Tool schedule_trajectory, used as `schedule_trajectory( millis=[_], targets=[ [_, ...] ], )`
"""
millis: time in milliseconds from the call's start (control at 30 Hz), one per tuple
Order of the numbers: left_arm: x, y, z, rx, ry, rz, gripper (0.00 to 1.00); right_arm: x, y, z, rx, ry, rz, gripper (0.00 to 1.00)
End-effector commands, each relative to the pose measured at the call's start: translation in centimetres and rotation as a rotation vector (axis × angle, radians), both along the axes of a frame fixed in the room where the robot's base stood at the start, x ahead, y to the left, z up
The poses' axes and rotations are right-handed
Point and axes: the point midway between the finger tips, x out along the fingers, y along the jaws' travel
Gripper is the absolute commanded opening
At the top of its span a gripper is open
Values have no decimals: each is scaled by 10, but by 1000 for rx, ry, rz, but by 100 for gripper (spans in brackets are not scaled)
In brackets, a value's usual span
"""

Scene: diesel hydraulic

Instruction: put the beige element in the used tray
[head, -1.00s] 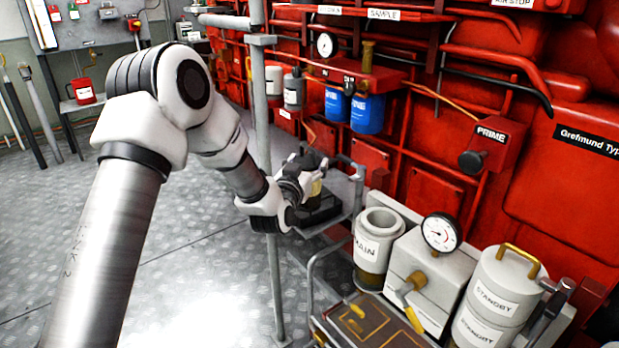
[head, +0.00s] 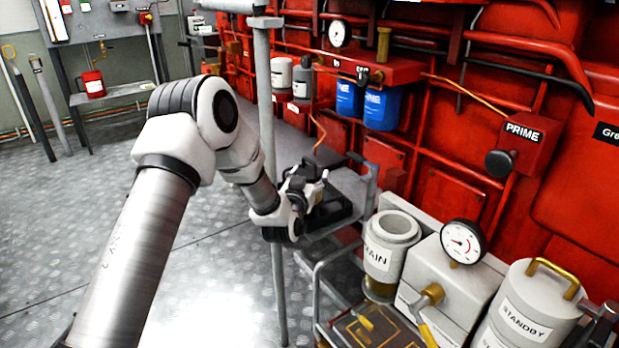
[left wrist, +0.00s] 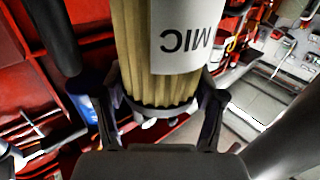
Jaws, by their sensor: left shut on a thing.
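The beige element (left wrist: 155,35) is a pleated cylinder with a white label, partly readable as "MIC", upside down in the left wrist view. My left gripper (left wrist: 160,100) is shut on it, with one finger on each side near its dark end ring. In the head view my left gripper (head: 302,190) is beside a black tray (head: 333,208) on a grey cart and partly covers it. The element is mostly hidden there. I see no readable label on the tray, so I cannot tell if it is the used tray. My right gripper is not in view.
A grey upright post (head: 268,110) stands close to my left forearm. An open-topped housing labelled MAIN (head: 378,258), a gauge (head: 463,242) and a STANDBY housing (head: 525,310) stand at the lower right. Red machinery with blue filters (head: 382,108) rises behind.

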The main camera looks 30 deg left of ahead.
Motion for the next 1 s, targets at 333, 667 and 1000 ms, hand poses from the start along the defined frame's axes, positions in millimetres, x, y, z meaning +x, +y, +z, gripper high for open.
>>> schedule_trajectory(
  millis=[333,667,1000],
  targets=[
    [0,0,-2,0,0,0,80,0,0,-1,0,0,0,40],
    [-17,-5,2,-2,3,-1,80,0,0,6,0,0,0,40],
    [-97,-28,1,-2,3,-1,80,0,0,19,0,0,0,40]
  ],
)
